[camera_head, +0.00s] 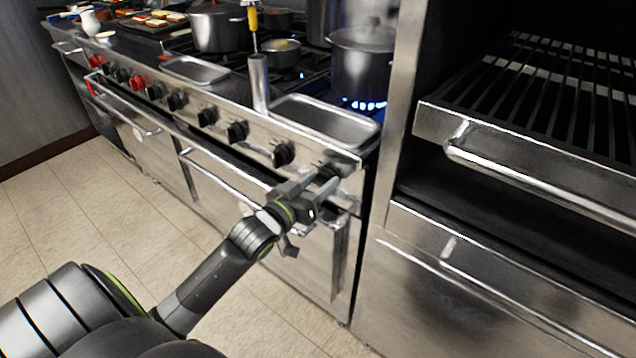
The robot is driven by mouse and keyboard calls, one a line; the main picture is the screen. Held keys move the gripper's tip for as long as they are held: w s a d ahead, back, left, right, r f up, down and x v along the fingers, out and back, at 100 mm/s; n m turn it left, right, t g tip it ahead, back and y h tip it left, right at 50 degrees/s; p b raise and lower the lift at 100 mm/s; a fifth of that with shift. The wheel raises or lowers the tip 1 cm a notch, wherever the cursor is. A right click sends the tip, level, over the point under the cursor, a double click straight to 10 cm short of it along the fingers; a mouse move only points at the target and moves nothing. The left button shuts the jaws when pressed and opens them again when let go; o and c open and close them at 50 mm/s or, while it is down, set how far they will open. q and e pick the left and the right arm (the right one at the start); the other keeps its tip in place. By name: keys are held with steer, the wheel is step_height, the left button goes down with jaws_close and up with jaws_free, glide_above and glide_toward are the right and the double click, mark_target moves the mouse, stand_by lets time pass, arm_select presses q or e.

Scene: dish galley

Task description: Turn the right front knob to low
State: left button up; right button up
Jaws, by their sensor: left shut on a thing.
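The range's front panel (190,112) carries a row of black and red knobs. The rightmost knob (327,172) is dark and sits near the panel's right end. My left gripper (318,184) reaches up to it from below and is shut on it; the fingers hide most of the knob, so its pointer and setting cannot be read. The black knob (283,153) to its left is free of the gripper. Blue flames (365,105) show under the large pot (361,66) at the right rear. My right gripper is not in view.
A steel tray (325,121) and a cylinder holding a yellow-handled utensil (259,82) stand along the range's front ledge. An oven handle (226,167) runs below the knobs. A grill unit (520,150) with a protruding handle stands close on the right. The tiled floor (110,215) is clear at left.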

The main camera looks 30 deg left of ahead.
arm_select(q)
steer(key=shift+m, duration=0.4)
steer(key=m, duration=0.3)
steer(key=shift+m+p, duration=0.3)
steer(key=shift+p, duration=0.05)
steer(key=m, duration=0.3)
steer(key=shift+d+m, duration=0.15)
steer(key=shift+m, duration=0.15)
steer(key=m, duration=0.2)
steer(key=shift+m+b, duration=0.3)
steer(key=shift+b, duration=0.1)
steer(key=shift+d+f+m+b, duration=0.1)
steer(key=shift+m+b, duration=0.25)
steer(key=shift+m, duration=1.25)
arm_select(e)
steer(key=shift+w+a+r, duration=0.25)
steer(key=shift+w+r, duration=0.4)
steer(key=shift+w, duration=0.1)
arm_select(q)
steer(key=o, duration=1)
steer(key=shift+s, duration=0.1)
